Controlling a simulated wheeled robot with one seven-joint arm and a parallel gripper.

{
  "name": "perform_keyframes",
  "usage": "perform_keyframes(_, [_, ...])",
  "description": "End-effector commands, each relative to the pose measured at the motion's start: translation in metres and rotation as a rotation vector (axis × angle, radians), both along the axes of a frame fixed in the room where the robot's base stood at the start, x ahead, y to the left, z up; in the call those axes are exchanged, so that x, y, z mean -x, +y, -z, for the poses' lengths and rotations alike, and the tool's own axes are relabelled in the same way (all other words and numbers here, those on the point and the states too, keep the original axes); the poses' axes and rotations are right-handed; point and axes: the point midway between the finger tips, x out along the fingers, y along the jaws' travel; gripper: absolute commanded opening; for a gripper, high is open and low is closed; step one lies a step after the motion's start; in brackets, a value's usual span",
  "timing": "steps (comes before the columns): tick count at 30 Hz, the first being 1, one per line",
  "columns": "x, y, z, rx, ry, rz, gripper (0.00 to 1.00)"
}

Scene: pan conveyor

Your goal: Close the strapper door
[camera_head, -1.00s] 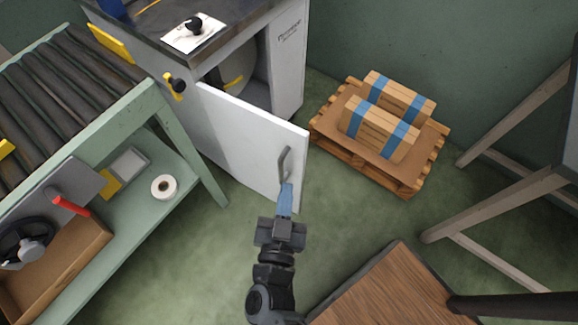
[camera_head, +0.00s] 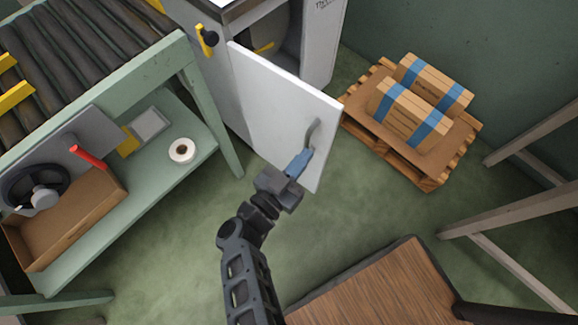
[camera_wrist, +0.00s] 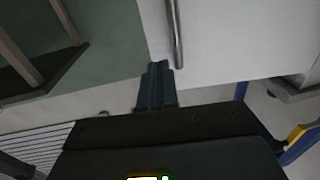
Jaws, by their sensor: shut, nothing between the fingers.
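The white strapper door (camera_head: 280,105) stands open, swung out from the grey strapper cabinet (camera_head: 315,50), whose dark inside shows behind it. A grey bar handle (camera_head: 313,134) is on the door's outer face near its free edge. My gripper (camera_head: 299,164) is shut and empty, with its blue fingers at the lower end of the handle, in front of the door. In the wrist view the fingers (camera_wrist: 157,82) lie just beside the handle (camera_wrist: 174,35), over the door's edge; I cannot tell whether they touch the door.
A green roller conveyor table (camera_head: 190,90) with a lower shelf stands on the left, holding a tape roll (camera_head: 182,150) and a cardboard box (camera_head: 70,215). A wooden pallet (camera_head: 425,182) with strapped boxes is to the right. A wooden tabletop (camera_head: 385,290) is in front.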

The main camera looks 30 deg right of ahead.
Motion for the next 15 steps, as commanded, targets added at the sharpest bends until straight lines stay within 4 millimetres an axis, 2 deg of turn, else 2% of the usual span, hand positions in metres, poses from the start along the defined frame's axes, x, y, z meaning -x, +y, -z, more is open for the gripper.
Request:
perform_keyframes(1, [-0.004,-0.010,-0.001,0.004,-0.002,0.002,0.00])
perform_keyframes(6, [-0.016,-0.036,-0.001,0.002,-0.001,0.000,0.00])
perform_keyframes(10, [-0.022,-0.049,0.000,0.002,-0.001,0.000,0.00])
perform_keyframes(15, [-0.026,-0.056,0.000,0.000,-0.001,-0.001,0.00])
